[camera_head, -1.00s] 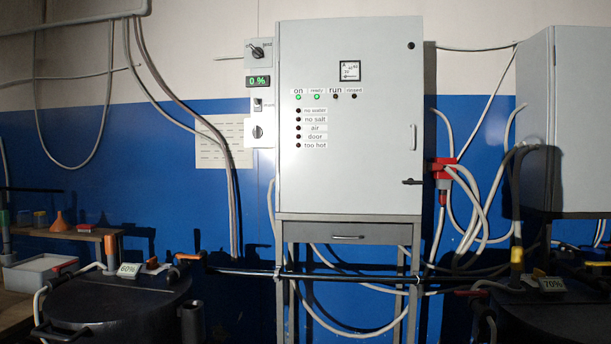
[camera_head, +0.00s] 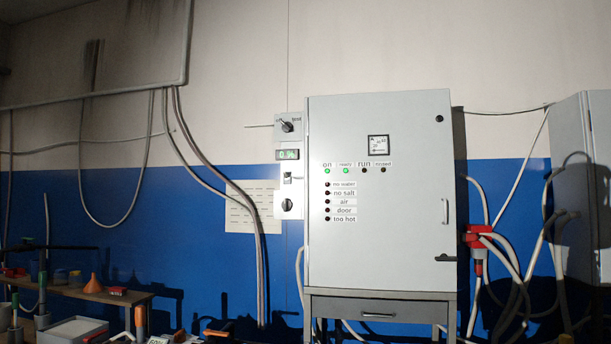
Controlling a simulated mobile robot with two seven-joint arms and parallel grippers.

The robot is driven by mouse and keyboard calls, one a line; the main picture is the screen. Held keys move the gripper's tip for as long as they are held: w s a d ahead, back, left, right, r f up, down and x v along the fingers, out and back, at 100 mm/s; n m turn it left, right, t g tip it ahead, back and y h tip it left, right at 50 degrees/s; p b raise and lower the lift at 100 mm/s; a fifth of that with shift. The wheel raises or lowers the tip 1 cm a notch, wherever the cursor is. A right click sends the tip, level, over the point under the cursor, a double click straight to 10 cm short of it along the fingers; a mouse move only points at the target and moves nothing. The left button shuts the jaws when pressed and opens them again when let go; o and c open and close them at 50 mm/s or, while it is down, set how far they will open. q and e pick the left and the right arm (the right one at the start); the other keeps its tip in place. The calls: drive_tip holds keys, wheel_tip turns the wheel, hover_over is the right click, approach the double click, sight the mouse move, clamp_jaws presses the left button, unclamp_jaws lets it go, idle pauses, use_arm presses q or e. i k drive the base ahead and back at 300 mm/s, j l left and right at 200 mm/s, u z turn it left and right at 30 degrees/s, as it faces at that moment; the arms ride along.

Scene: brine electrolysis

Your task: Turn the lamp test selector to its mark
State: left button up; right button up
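A narrow control strip (camera_head: 289,240) is mounted on the left side of the grey cabinet (camera_head: 385,240). It carries a black rotary knob (camera_head: 287,127) at the top, a small green display (camera_head: 287,155), a switch (camera_head: 288,178) and a lower black rotary knob (camera_head: 286,205). Small labels sit by the top knob, but their words are too small to read. I cannot tell which knob is the lamp test selector or where its mark is. Neither of my grippers is in view.
A red connector (camera_head: 478,240) with cables hangs at the right. A shelf (camera_head: 75,289) with small items stands at lower left. The space before the cabinet looks clear.

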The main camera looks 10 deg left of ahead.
sight(288, 127)
drive_tip(key=i+u, duration=0.25)
drive_tip(key=u, duration=0.15)
drive_tip(key=i+l+u, duration=0.1)
drive_tip(key=i+u, duration=0.15)
drive_tip(key=u, duration=0.2)
drive_tip(key=i+l+u, duration=0.35)
drive_tip(key=i+l, duration=0.75)
drive_tip(key=i, duration=0.15)
